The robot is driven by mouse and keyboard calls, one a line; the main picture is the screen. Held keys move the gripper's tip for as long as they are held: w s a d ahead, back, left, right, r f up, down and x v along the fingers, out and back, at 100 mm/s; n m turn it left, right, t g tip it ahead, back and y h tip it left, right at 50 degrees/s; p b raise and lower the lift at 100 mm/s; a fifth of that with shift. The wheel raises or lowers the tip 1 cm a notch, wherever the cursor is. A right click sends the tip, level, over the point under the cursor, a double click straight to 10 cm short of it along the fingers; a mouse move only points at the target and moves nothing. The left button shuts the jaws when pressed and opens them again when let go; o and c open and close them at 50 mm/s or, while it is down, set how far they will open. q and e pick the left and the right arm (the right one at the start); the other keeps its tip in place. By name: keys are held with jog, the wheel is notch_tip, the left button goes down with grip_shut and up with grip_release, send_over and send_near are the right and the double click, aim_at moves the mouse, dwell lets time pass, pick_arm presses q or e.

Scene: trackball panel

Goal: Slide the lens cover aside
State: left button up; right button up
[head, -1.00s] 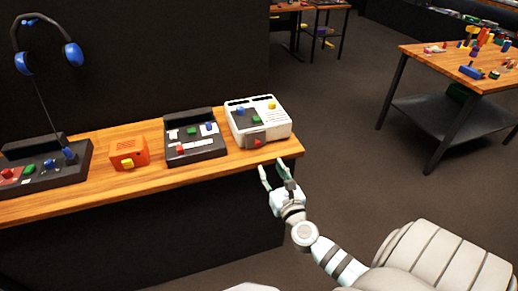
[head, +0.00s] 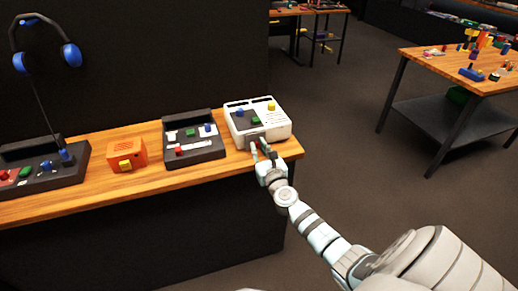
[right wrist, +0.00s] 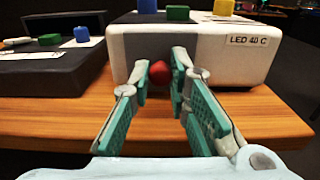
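The white device (head: 240,128) stands at the right end of the bench. It also shows in the right wrist view (right wrist: 245,65), with a label reading "LED 40 C". On its front, a red knob (right wrist: 159,73) sits between my right fingertips. A grey piece shows there in the head view, partly behind the gripper; I cannot tell the lens cover's outline clearly. My right gripper (head: 262,148) is at the device's front face, and in the right wrist view its fingers (right wrist: 163,75) close in on both sides of the knob with no clear gap. My left gripper is out of view.
A black button panel (head: 193,152) stands left of the device, then an orange box (head: 126,155) and another black panel (head: 70,175). Blue headphones (head: 72,56) hang on the left. The wooden bench edge (right wrist: 80,125) runs below the gripper.

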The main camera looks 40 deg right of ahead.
grip_shut()
jog(key=d, duration=0.2)
jog(key=s+d+b, duration=0.1)
jog(key=d, duration=0.1)
jog(key=s+d+b, duration=0.1)
jog(key=d, duration=0.2)
jog(key=shift+s+f, duration=0.1)
jog(key=shift+s, duration=0.15)
jog(key=o, duration=0.8)
grip_release()
jog(key=shift+o, duration=0.2)
jog(key=v, duration=1.2)
